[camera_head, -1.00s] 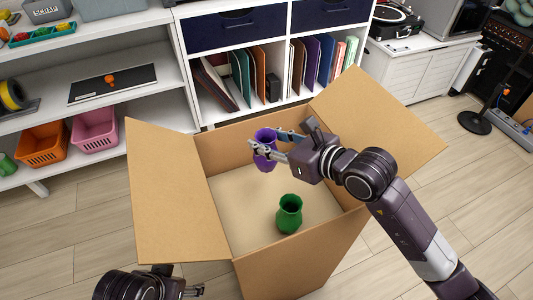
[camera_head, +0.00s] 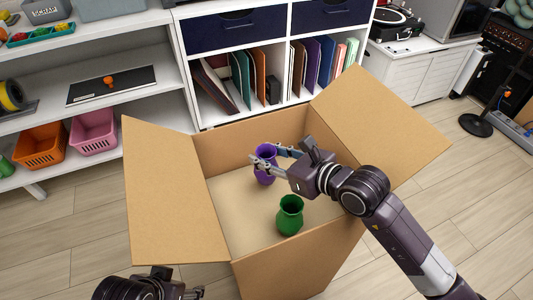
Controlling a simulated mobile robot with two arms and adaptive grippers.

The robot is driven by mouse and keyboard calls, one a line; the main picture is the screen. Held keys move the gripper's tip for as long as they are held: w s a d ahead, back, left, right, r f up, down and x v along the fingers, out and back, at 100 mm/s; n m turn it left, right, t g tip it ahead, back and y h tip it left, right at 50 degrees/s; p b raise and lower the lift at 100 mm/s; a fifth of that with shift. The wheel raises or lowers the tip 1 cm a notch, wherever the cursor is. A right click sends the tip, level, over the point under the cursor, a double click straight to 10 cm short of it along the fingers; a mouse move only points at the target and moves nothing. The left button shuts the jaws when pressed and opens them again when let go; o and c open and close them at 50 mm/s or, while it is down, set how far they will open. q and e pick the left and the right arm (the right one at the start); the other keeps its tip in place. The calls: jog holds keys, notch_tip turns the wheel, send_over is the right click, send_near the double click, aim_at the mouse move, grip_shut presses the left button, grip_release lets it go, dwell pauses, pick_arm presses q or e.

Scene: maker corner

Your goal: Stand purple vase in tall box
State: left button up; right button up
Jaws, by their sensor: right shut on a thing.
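The purple vase (camera_head: 264,177) is upright inside the tall cardboard box (camera_head: 174,200), towards its back. My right gripper (camera_head: 268,159) is shut on the vase near its upper part, reaching in over the box's right side. The vase's base is low in the box; I cannot tell whether it touches the floor of the box. A green vase (camera_head: 290,216) stands upright in the box, nearer the front. My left gripper (camera_head: 190,293) is at the bottom edge, outside the box's front left; its fingers are too small and cut off to judge.
The box's flaps are folded outward; the right flap (camera_head: 385,122) lies beneath and behind my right arm. White shelves with an orange basket (camera_head: 40,146) and a pink basket (camera_head: 94,132) stand behind and left. The left part of the box floor is bare.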

jog(key=o, duration=1.3)
jog(key=shift+c, duration=0.2)
jog(key=shift+r, duration=0.2)
jog(key=shift+s+d+r+p, duration=0.35)
jog(key=shift+d+r+p, duration=0.1)
jog(key=shift+r+p, duration=0.2)
jog(key=v, duration=1)
jog(key=shift+s+d+r+p, duration=0.15)
jog(key=shift+s+d+p, duration=0.05)
jog(key=shift+s+p, duration=0.15)
jog(key=shift+w, duration=0.1)
